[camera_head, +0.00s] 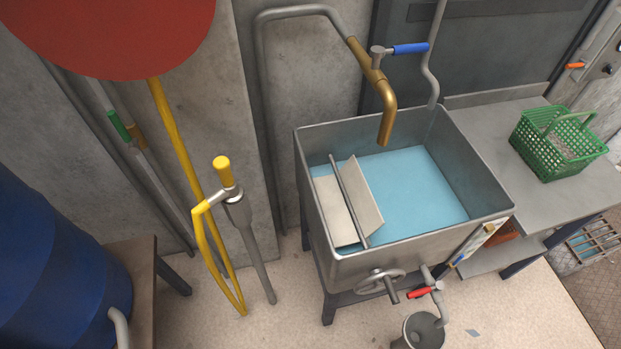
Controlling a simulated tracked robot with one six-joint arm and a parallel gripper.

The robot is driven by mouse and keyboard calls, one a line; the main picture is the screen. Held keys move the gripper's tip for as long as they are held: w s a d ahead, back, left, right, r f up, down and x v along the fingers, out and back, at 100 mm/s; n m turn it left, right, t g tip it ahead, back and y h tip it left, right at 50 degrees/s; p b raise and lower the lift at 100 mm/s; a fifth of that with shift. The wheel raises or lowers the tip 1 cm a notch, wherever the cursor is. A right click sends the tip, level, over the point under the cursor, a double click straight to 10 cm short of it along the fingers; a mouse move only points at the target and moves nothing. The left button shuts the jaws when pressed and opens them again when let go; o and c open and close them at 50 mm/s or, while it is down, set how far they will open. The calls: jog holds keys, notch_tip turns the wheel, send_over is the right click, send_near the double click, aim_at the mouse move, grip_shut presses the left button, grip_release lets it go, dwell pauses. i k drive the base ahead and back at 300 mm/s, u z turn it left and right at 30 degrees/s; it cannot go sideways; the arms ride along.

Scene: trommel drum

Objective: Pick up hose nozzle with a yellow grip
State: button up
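The hose nozzle (230,191) has an upright yellow grip (222,170) and a silver metal body. It sits at the top of a slanting grey stand or pipe (254,250), left of the metal tank. I cannot tell how it is held there. A yellow hose (208,250) joins the nozzle's left side and loops down to the floor. The nozzle is apart from the tank. My gripper is not in view.
A metal tank (400,265) of blue water stands at centre, with a brass spout above. A blue drum (60,270) and wooden bench (140,285) are at left. A large red disc (120,30) covers the top left. Floor right of the nozzle stand is clear.

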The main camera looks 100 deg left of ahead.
aim_at(230, 193)
jog(key=u, duration=4.8)
jog(key=i, duration=0.4)
jog(key=z, duration=0.1)
